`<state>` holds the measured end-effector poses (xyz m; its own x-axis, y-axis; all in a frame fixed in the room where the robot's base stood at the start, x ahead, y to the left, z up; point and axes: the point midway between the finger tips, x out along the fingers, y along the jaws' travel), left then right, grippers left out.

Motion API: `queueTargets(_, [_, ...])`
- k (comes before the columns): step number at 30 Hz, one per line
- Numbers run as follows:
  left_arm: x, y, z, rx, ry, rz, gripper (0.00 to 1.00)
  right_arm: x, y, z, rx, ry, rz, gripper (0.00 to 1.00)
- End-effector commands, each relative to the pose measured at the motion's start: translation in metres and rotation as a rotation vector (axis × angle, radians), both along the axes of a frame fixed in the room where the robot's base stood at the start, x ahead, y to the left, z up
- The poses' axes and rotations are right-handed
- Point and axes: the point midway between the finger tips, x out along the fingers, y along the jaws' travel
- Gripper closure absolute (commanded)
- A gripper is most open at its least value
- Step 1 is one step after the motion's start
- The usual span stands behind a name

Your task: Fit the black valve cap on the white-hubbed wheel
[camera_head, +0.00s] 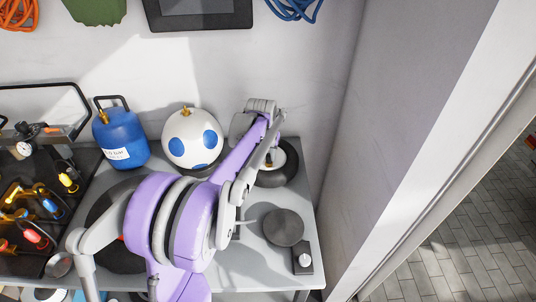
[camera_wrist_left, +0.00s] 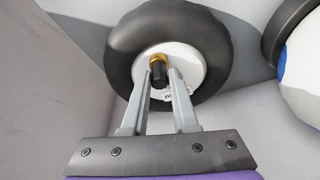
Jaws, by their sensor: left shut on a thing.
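A brass-coloured valve piece (camera_wrist_left: 157,59) shows just beyond the cap. I cannot tell whether the cap touches it. In the head view my left gripper (camera_head: 271,157) is at the hub. My right gripper is not in view.
A white ball with blue spots (camera_head: 191,138) and a blue canister (camera_head: 121,138) stand left of the wheel. A dark round disc (camera_head: 283,228) and a small dark block (camera_head: 303,260) lie nearer the front. Tools fill the dark tray (camera_head: 75,213) at left. The wall closes off the right.

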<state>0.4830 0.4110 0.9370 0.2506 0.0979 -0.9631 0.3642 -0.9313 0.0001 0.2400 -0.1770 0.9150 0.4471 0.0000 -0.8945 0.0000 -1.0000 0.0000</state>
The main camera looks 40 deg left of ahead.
Motion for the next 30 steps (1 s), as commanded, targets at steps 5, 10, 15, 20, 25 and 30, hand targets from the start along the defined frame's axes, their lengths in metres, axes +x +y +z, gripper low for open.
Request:
queueTargets(5, [0.0000,0.0000,0.0002,0.000,0.000,0.000,0.71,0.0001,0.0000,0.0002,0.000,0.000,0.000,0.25])
queueTargets(10, [0.0000,0.0000,0.0002,0.000,0.000,0.000,0.40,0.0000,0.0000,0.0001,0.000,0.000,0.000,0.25])
queueTargets(15, [-0.0001,0.0000,0.0002,0.000,0.000,0.000,0.38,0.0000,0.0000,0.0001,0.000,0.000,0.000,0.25])
queueTargets(20, [-0.0001,0.0000,0.0002,0.000,0.000,0.000,0.20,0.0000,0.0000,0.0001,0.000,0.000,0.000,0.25])
queueTargets(25, [-0.0001,0.0000,0.0002,0.000,0.000,0.000,0.08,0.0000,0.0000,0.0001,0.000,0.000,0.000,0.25])
queueTargets(30, [0.0000,0.0000,0.0004,0.000,0.000,0.000,0.08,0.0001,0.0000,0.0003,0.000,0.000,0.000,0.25])
